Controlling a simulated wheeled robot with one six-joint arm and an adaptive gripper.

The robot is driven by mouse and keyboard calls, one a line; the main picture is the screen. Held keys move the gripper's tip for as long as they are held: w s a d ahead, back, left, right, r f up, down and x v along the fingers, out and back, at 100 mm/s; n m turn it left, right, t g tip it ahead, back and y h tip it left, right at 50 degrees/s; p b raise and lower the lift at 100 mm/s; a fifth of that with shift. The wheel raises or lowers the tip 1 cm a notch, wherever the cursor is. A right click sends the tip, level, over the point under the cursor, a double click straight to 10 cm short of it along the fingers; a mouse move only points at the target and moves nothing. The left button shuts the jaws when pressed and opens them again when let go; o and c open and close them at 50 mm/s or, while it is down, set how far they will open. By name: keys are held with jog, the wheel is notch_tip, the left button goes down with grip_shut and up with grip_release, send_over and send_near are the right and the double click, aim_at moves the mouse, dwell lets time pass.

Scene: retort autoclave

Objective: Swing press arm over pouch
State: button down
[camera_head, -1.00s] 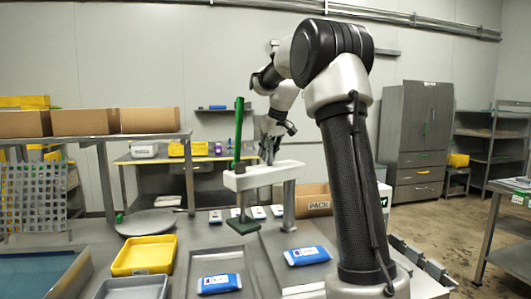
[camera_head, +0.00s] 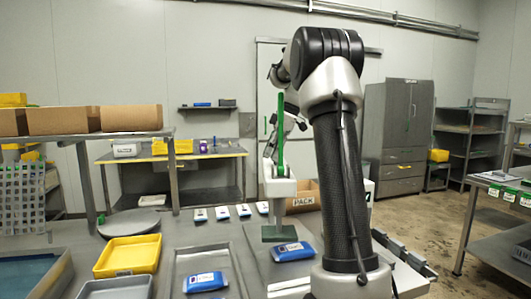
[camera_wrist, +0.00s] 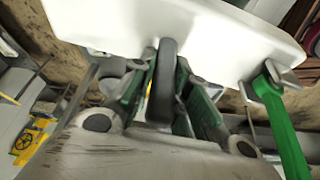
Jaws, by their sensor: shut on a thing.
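The press arm (camera_head: 280,188) is a white beam, now seen nearly end-on, with an upright green lever (camera_head: 281,135) and a green press plate (camera_head: 286,233) hanging below. The plate appears just above and behind a blue pouch (camera_head: 293,251) on the grey bench; I cannot tell how fully it overlaps. In the wrist view the white beam (camera_wrist: 180,35) crosses the top and the green lever (camera_wrist: 287,130) stands at right. My gripper (camera_wrist: 166,85) is shut on a dark rounded peg (camera_wrist: 166,70) by the beam. In the head view the gripper is mostly hidden behind the press.
A second blue pouch (camera_head: 205,282) lies in a grey tray (camera_head: 180,262) at left. A yellow tray (camera_head: 128,257) and a round grey plate (camera_head: 129,224) are farther left. Several small pouches (camera_head: 222,212) and a PACK box (camera_head: 302,197) are behind.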

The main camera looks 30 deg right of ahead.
jog(key=shift+s+d+n, duration=0.3)
jog(key=shift+d+n, duration=0.25)
jog(key=shift+n, duration=0.05)
jog(key=shift+s+d, duration=0.3)
jog(key=shift+d, duration=0.2)
jog(key=c, duration=1.4)
grip_release()
jog(key=shift+s+d, duration=0.1)
jog(key=shift+o, duration=0.2)
jog(key=v, duration=1.2)
jog(key=shift+w, duration=0.25)
